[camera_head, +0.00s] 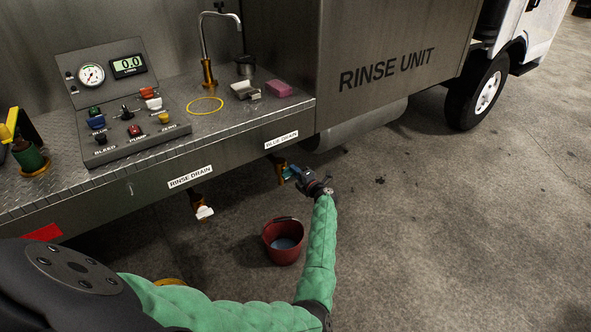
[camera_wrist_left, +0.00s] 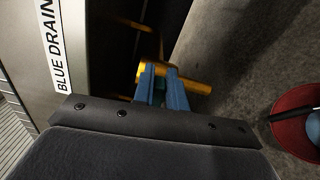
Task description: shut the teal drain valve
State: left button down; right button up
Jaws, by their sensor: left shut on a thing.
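The teal drain valve (camera_head: 286,173) hangs on a brass pipe under the deck edge, below the BLUE DRAIN label (camera_head: 281,140). My left gripper (camera_head: 293,172) reaches it from the right and front. In the left wrist view the blue fingers (camera_wrist_left: 162,88) are shut on a teal handle (camera_wrist_left: 159,92), mostly hidden between them, in front of the brass pipe (camera_wrist_left: 188,80). I cannot tell how far the handle is turned. My right gripper is not in view.
A red bucket (camera_head: 270,244) with bluish liquid stands on the ground below the valve. A white-handled valve (camera_head: 205,212) hangs under the RINSE DRAIN label (camera_head: 190,177) to the left. The deck holds a control panel (camera_head: 125,143) and tap (camera_head: 209,72). The ground to the right is clear.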

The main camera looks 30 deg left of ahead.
pick_arm(q)
jog(key=shift+s+f+m, duration=0.35)
jog(key=shift+f+m, duration=0.25)
jog(key=shift+f, duration=0.05)
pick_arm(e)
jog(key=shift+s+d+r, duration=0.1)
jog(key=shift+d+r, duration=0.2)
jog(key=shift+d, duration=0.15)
pick_arm(q)
jog(key=shift+a, duration=0.1)
jog(key=c, duration=1.4)
grip_release()
jog(key=shift+c, duration=0.2)
jog(key=shift+a+r, duration=0.1)
jog(key=shift+r, duration=0.15)
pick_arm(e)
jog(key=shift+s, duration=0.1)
pick_arm(q)
jog(key=shift+w+r, duration=0.1)
jog(key=shift+w, duration=0.05)
